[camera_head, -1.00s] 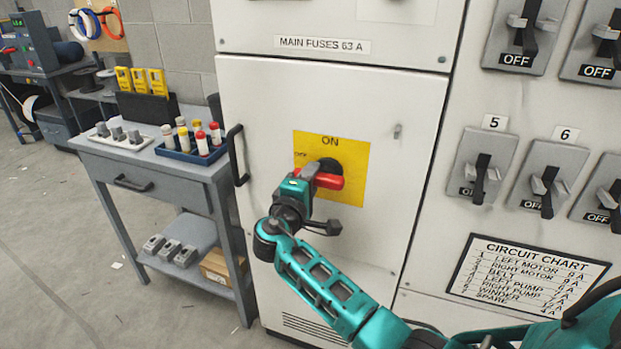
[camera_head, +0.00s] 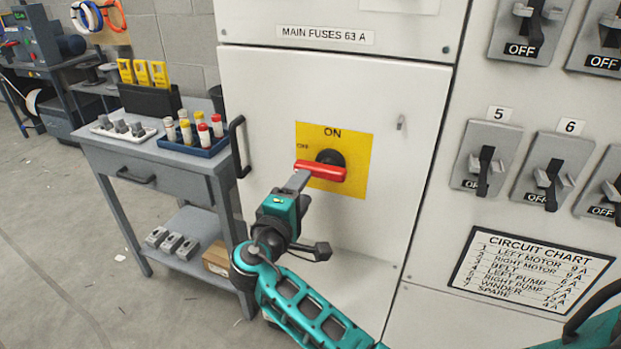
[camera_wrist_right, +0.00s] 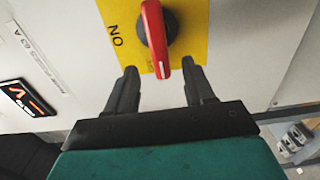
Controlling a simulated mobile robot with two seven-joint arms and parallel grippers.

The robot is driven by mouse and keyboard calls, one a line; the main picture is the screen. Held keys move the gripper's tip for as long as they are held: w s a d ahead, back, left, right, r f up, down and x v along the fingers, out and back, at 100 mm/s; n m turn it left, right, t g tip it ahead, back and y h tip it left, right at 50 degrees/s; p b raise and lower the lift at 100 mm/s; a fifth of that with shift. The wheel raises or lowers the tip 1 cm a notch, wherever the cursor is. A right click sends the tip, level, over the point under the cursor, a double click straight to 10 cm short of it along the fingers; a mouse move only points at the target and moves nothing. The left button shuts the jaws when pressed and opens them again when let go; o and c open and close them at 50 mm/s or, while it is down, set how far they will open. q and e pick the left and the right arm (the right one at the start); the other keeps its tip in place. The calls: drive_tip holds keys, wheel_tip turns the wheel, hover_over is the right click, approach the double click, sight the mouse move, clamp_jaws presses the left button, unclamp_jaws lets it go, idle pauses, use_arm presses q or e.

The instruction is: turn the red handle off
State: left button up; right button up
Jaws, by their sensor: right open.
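The red handle (camera_head: 320,170) is a bar on a black round hub, on a yellow plate (camera_head: 352,140) of the white cabinet door. It lies nearly level, across the plate. "ON" is printed above the hub and a small "OFF" at the upper left. My right gripper (camera_head: 299,181) is just below the handle's left part. In the right wrist view the handle (camera_wrist_right: 155,38) points down toward the gap between the two open fingers (camera_wrist_right: 160,68), with a gap showing on each side. My left gripper is not in view.
A door pull (camera_head: 238,147) stands out at the door's left edge. A grey bench (camera_head: 190,175) with a blue tray (camera_head: 205,148) of fuses is left of the cabinet. Switches (camera_head: 484,157) and a circuit chart (camera_head: 527,271) are on the right panel.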

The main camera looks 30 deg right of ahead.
drive_tip(key=v, duration=0.5)
idle(0.4)
